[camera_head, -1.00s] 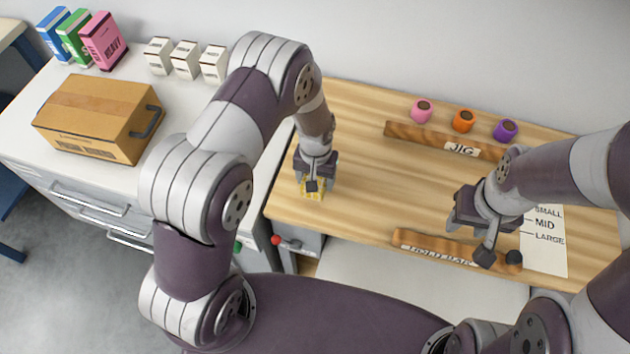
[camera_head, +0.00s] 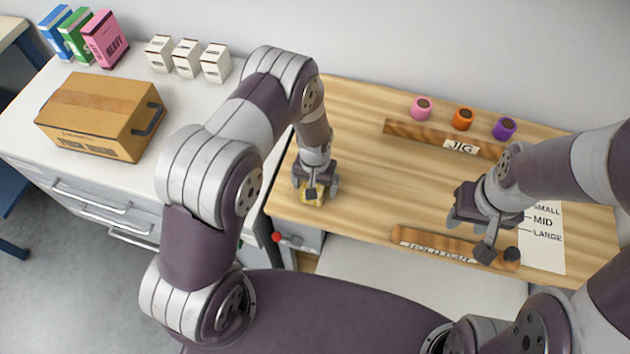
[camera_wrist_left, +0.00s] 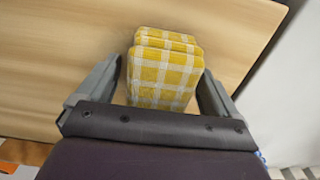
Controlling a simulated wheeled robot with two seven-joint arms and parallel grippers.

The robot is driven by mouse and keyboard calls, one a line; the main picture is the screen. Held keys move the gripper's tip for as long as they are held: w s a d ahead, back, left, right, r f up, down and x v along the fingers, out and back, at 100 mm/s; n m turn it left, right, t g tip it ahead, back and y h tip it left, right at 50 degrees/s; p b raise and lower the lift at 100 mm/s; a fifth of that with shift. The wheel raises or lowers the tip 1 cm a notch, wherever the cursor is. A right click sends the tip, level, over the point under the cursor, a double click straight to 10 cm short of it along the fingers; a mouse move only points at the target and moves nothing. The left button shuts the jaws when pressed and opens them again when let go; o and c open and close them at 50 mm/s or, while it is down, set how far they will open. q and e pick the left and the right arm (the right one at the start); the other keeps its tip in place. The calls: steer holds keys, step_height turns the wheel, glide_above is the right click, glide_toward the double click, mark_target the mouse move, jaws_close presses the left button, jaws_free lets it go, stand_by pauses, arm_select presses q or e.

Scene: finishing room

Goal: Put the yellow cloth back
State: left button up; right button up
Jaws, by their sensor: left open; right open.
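The yellow cloth (camera_head: 312,193) is a folded yellow and white checked stack on the wooden bench, near its left front corner. Most of it is hidden under my left gripper (camera_head: 315,186) in the head view. In the left wrist view the cloth (camera_wrist_left: 163,75) lies between the two open fingers of my left gripper (camera_wrist_left: 162,85), with a small gap at each side. My right gripper (camera_head: 470,228) is open and empty above the bench at the right, near the front wooden bar.
A wooden bar marked JIG (camera_head: 425,138) and pink (camera_head: 421,108), orange (camera_head: 462,119) and purple (camera_head: 503,129) spools stand at the back. The hold bar (camera_head: 415,240) lies in front, a size chart (camera_head: 545,250) at right. A carton (camera_head: 95,115) sits on the left counter. The bench middle is clear.

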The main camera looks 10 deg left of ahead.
arm_select(q)
step_height(320, 180, up, 11)
steer(key=shift+r+b, duration=0.1)
steer(key=shift+b, duration=0.8)
steer(key=s+a+r, duration=0.3)
steer(key=s+r, duration=0.2)
steer(key=s, duration=0.1)
steer(key=s+a+r+t, duration=0.1)
steer(key=s+a+r, duration=0.1)
steer(key=s+r, duration=0.4)
steer(key=shift+s+a+r, duration=0.2)
steer(key=shift+s+a, duration=0.2)
steer(key=shift+s, duration=0.4)
steer(key=shift+s, duration=0.1)
